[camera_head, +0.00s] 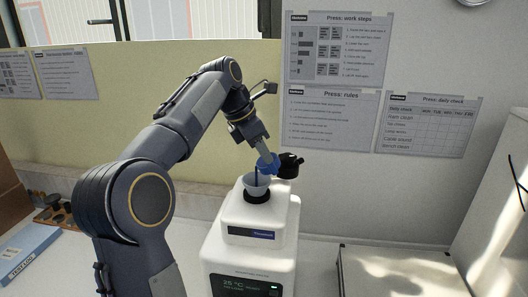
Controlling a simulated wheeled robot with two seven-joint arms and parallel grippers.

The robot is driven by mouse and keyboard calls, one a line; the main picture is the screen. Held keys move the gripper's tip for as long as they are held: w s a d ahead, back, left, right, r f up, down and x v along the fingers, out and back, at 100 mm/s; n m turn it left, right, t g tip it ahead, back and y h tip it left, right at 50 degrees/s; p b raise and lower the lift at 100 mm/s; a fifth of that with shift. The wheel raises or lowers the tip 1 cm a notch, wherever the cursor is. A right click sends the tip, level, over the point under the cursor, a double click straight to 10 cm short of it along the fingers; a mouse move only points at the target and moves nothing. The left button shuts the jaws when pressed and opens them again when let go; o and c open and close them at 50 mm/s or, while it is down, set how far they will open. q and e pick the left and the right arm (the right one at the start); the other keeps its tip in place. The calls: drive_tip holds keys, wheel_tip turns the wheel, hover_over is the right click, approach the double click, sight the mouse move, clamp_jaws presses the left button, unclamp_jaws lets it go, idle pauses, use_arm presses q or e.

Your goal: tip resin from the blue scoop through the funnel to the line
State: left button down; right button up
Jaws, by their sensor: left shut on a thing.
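My left gripper (261,150) reaches in from the left, pointing down, and is shut on the blue scoop (268,165). The scoop is held low, over the right side of the pale funnel (256,189), and looks tilted toward it. A thin dark streak shows between the scoop and the funnel's mouth; I cannot tell whether it is resin. The funnel sits in a black ring on top of the white press (250,216). The fill line and the inside of the funnel cannot be made out. My right gripper is not in view.
A black part (290,165) stands out behind the scoop, close to its right. The press has a lit display (244,287) low on its front. A pale box-like surface (395,272) is at the right. A blue box (27,252) lies at the far left.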

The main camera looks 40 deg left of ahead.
use_arm(q)
drive_tip(key=shift+s+a+f+t+h+b, duration=0.15)
drive_tip(key=shift+s+t+h+b, duration=0.15)
drive_tip(key=shift+t+b, duration=0.15)
drive_tip(key=shift+s+a+f+t+h+b, duration=0.15)
drive_tip(key=shift+s+t+h+b, duration=0.15)
drive_tip(key=shift+t, duration=0.25)
idle(2.2)
drive_tip(key=shift+s+a+f+t+h+b, duration=0.25)
drive_tip(key=shift+t+h+b, duration=0.1)
drive_tip(key=shift+t+b, duration=0.2)
drive_tip(key=shift+s+a+f+t+h+b, duration=0.1)
drive_tip(key=shift+s+f+t+h+b, duration=0.2)
drive_tip(key=shift+t+b, duration=0.25)
idle(2.8)
drive_tip(key=shift+r, duration=0.15)
drive_tip(key=shift+r+g+y+p, duration=0.55)
drive_tip(key=shift+g+p, duration=0.25)
drive_tip(key=shift+p, duration=1.65)
